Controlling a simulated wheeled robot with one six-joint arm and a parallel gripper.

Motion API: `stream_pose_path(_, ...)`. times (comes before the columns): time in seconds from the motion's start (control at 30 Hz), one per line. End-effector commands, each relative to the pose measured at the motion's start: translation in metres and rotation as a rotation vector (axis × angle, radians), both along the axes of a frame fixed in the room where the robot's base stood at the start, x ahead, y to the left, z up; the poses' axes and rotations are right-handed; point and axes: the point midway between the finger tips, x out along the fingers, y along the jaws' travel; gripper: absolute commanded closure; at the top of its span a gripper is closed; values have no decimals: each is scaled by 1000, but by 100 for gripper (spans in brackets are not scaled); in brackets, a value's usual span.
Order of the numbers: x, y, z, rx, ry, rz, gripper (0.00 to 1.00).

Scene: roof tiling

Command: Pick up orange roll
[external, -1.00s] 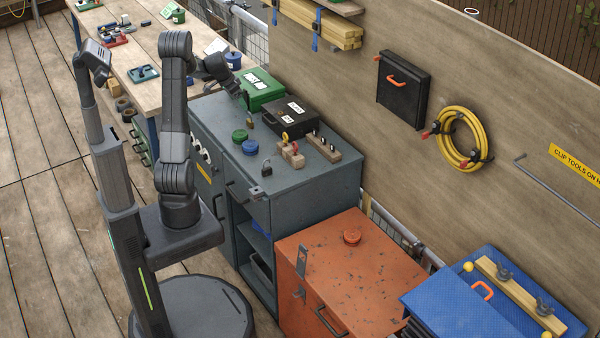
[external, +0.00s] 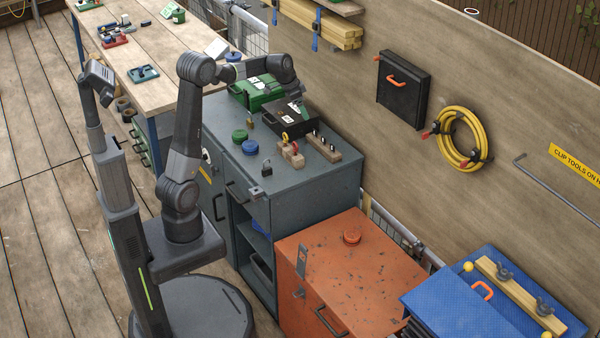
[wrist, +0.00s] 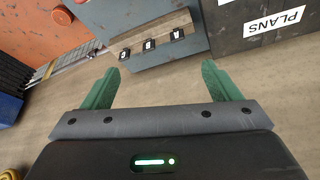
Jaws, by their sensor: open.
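The orange roll (external: 352,237) is a short round piece lying on top of the orange cabinet (external: 385,265). It also shows as a reddish-orange disc (wrist: 62,15) at the upper left of the wrist view, with the orange cabinet surface (wrist: 88,33) around it. My gripper (wrist: 162,72) has two green fingers spread apart with nothing between them. In the external view my gripper (external: 298,98) is above the black box on the grey cabinet, well behind and to the left of the roll; its fingers are hard to make out there.
The grey cabinet (external: 330,182) carries a green box (external: 258,92), the black box (external: 285,120), a green roll (external: 239,136), a blue roll (external: 250,147), padlocks and wooden blocks. A plywood wall (external: 360,110) stands behind. A blue chest (external: 460,310) adjoins the orange cabinet.

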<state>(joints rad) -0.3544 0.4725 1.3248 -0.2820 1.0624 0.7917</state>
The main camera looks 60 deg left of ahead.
Motion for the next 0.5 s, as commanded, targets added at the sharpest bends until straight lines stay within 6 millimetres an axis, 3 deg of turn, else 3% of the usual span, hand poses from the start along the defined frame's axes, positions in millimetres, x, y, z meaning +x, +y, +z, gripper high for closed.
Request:
stream_pose_path(0.03,7,-34,-6,1,-3,-43,17)
stream_pose_path(0.3,10,-185,-4,3,-4,-202,17)
stream_pose_path(0.5,-5,-260,-1,2,-8,-278,17)
